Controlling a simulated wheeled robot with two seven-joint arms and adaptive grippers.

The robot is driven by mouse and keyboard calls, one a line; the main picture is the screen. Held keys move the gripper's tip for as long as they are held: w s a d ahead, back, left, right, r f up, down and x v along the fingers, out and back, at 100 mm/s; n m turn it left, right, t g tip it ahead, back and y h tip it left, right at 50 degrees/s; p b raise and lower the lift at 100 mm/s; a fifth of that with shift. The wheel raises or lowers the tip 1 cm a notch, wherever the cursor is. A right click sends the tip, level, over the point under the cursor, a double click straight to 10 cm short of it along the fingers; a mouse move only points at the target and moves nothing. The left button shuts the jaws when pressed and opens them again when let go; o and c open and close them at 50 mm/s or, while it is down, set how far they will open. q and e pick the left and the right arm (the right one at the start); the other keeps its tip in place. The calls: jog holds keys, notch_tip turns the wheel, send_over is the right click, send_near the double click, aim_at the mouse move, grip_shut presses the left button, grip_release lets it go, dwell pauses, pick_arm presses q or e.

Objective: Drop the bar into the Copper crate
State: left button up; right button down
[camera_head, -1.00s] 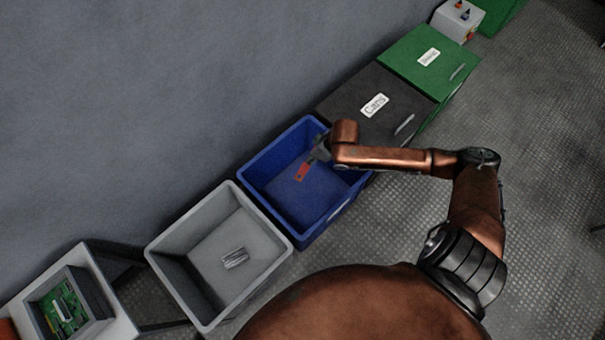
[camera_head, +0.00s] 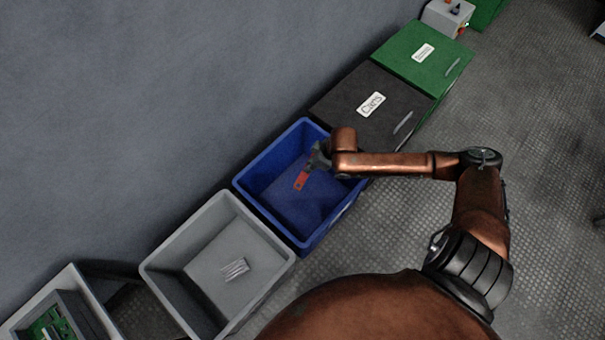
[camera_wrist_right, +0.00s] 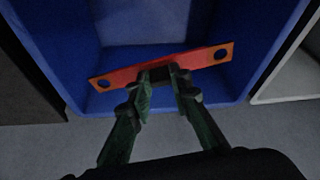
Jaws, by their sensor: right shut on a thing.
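The bar is a flat orange-red strip with a hole at each end (camera_wrist_right: 205,58). It also shows in the head view (camera_head: 301,180), over the blue crate. My right gripper (camera_wrist_right: 165,75) is shut on the bar near its middle; in the head view the gripper (camera_head: 316,158) hangs over the blue crate's upper right part. The blue crate (camera_head: 253,214) is open, and its bare floor shows. Its label cannot be read, so I cannot tell whether it is the Copper crate. My left gripper is not in view.
A grey open crate (camera_head: 166,253) with several silvery pieces (camera_head: 234,270) stands lower left of the blue one. A black box labelled Cans or Caps (camera_head: 345,95) and a green box (camera_head: 400,62) stand upper right. A grey wall runs behind; textured floor is free at right.

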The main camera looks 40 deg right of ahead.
jog(key=c, duration=1.7)
grip_release()
jog(key=v, duration=1.2)
